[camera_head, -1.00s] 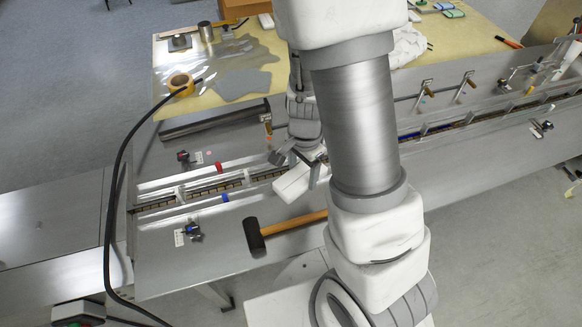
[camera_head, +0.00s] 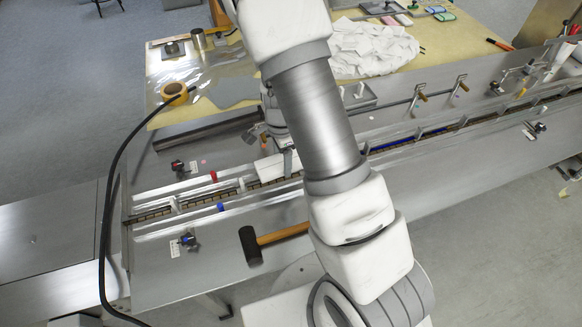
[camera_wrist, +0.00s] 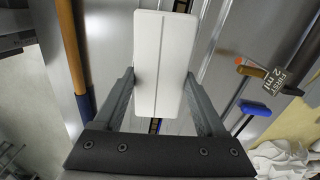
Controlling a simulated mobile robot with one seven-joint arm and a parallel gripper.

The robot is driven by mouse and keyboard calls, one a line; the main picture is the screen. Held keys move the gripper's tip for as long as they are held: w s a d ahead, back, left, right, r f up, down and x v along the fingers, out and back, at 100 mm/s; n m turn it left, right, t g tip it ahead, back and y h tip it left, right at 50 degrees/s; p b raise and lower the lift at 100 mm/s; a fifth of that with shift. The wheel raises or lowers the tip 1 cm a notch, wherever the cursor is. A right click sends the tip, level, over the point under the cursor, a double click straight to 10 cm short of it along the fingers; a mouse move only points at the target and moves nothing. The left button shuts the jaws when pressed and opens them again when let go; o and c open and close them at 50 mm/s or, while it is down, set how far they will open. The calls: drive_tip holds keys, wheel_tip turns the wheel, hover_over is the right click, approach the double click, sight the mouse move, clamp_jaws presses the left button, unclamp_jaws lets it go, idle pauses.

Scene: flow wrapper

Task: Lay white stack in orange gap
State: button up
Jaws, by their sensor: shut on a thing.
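A white stack (camera_wrist: 163,50), a long block with a lengthwise seam, is between the two fingers of my gripper (camera_wrist: 160,78) in the wrist view. The fingers press on its long sides. In the head view the stack (camera_head: 270,168) is over the infeed lane (camera_head: 190,203), roughly in line with it; my gripper is mostly hidden behind my arm there. I cannot tell whether the stack touches the lane floor. The lane is split into gaps by upright pushers. No gap is clearly orange in these views.
A red marker (camera_head: 213,176) and a blue marker (camera_head: 221,206) sit beside the lane. A black-headed mallet (camera_head: 249,245) lies on the near plate. Clamps with knobs (camera_head: 177,165) stand along the lane. A black cable (camera_head: 112,180) arcs at the left.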

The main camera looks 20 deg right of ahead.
drive_tip(key=shift+w+a+f+m, duration=0.1)
drive_tip(key=shift+w+f+m, duration=0.2)
drive_tip(key=shift+w, duration=0.3)
drive_tip(key=shift+w+a+f+m, duration=0.1)
drive_tip(key=shift+w+f+m, duration=0.1)
drive_tip(key=shift+w+f, duration=0.3)
drive_tip(key=shift+f+b, duration=2.6)
drive_tip(key=shift+f, duration=0.55)
drive_tip(key=o, duration=1.3)
drive_tip(key=shift+c, duration=0.2)
drive_tip(key=shift+s+f, duration=0.1)
drive_tip(key=shift+s, duration=0.1)
